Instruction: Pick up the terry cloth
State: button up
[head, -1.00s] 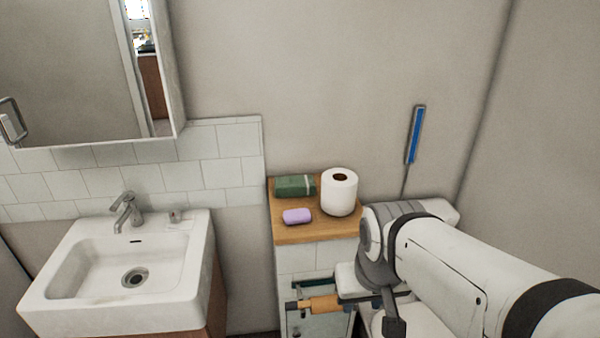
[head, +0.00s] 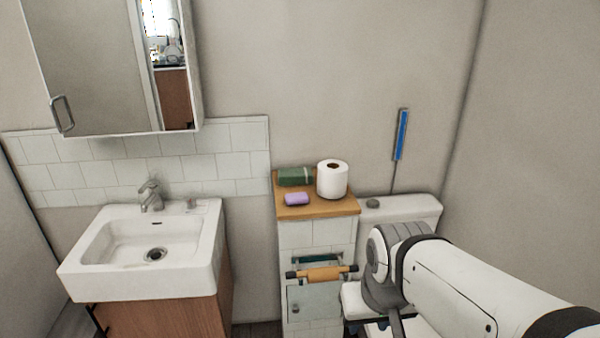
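The terry cloth appears to be the green folded cloth (head: 295,177) with a pale band near its right end. It lies on the wooden top (head: 318,211) of a narrow white-tiled cabinet, at the back left, against the wall. A white paper roll (head: 332,180) stands upright just right of it. A purple soap bar (head: 297,199) lies in front of it. My white and grey arm reaches in from the lower right, its wrist joint lower than the cabinet top and to its right. My gripper's fingers do not show, and nothing is seen touching the cloth.
A white sink (head: 143,252) with a tap (head: 150,197) stands left, below a mirror cabinet (head: 110,65). An orange roller-like bar (head: 321,273) juts from the cabinet front. A toilet cistern (head: 410,213) is right; a blue-handled tool (head: 401,134) rises above it.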

aim_at(292, 175)
jog(key=u, duration=0.15)
jog(key=i, duration=0.95)
jog(key=z, duration=0.2)
jog(key=k, duration=0.9)
jog(key=u, duration=0.15)
jog(key=i, duration=0.9)
